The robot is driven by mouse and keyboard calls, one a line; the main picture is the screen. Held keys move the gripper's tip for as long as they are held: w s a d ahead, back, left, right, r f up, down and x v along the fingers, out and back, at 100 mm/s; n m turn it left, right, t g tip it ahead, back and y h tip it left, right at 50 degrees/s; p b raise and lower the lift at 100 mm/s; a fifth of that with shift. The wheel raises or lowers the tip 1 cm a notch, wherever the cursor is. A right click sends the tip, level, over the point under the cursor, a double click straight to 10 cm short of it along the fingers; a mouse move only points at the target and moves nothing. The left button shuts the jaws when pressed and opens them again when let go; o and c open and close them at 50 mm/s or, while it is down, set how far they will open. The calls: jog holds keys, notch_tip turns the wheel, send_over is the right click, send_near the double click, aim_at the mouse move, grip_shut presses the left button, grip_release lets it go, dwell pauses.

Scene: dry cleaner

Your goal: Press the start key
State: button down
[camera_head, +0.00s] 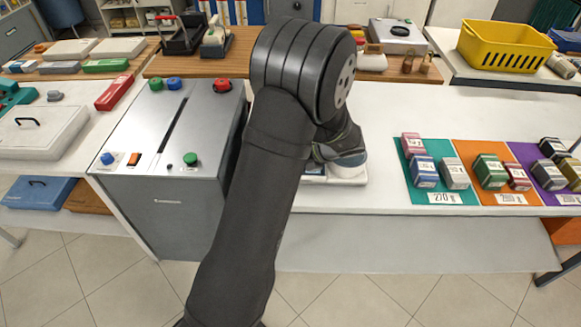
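A grey metal machine (170,130) with a dark slot in its sloped top stands left of my arm. It has a green button (190,159) at the front right of the top and a small black button (169,164) beside it. An orange rocker switch (134,159) and a blue knob (107,158) are at the front left. A red knob (222,85), a green knob and another blue knob are along the back. I cannot read which key is start. My arm crosses the middle, right of the machine; its gripper fingers are hidden behind it.
A white object (318,172) lies partly hidden behind my wrist. Colored mats (447,197) with small boxes are at the right. A yellow basket (507,46) stands at the back right. A white case (40,130) and a red stapler-like item (115,92) are left of the machine.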

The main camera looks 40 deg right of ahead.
jog(key=shift+f, duration=0.35)
dwell(0.7)
jog(key=shift+r, duration=0.8)
jog(key=shift+r, duration=2.5)
